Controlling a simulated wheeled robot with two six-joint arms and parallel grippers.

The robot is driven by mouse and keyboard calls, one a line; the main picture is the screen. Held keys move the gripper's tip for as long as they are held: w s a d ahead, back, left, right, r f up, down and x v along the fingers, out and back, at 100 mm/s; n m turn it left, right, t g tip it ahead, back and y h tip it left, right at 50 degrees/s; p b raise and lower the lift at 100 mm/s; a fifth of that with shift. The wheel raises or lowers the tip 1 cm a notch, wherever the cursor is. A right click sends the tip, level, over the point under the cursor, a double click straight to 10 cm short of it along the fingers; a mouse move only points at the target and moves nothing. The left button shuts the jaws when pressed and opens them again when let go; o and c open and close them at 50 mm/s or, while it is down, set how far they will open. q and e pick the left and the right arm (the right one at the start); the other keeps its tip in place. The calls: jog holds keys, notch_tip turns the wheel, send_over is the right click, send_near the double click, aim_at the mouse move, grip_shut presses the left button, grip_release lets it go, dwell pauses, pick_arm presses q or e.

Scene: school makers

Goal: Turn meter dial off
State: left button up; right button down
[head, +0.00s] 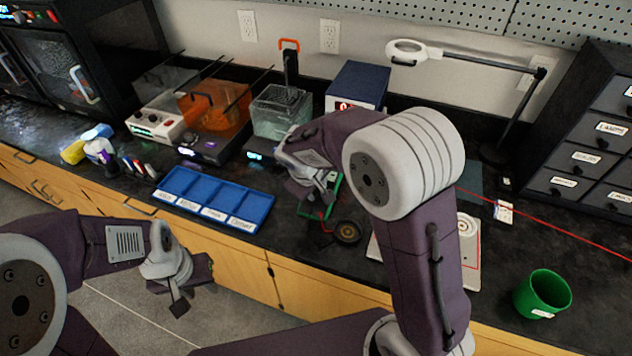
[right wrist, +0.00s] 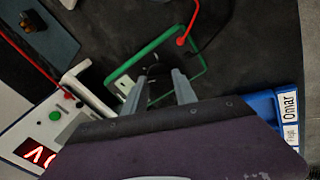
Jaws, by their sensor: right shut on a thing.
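The meter, dark-faced with a green rim, lies on the dark bench under my right gripper; its rim shows in the head view (head: 336,188) and in the right wrist view (right wrist: 140,55). A red lead with a red plug (right wrist: 180,41) meets the meter. My right gripper (right wrist: 160,76) reaches down over the meter's face, its fingers shut on the small dark dial, which is mostly hidden between the fingertips. The dial's pointer cannot be read. My left gripper (head: 195,285) hangs in front of the bench, away from the meter; its jaw gap is unclear.
A blue labelled tray (head: 262,196) lies left of the meter. A blue power unit (head: 358,82) with red digits stands behind. A round dark item (head: 348,232) lies in front. A green cup (head: 542,294) and dark drawers (head: 590,135) stand at right.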

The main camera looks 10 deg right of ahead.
jog(key=shift+n+p, duration=1.4)
jog(key=shift+n, duration=0.8)
jog(key=shift+a, duration=0.1)
jog(key=c, duration=1)
grip_release()
jog(key=p+v, duration=0.2)
jog(key=v, duration=0.7)
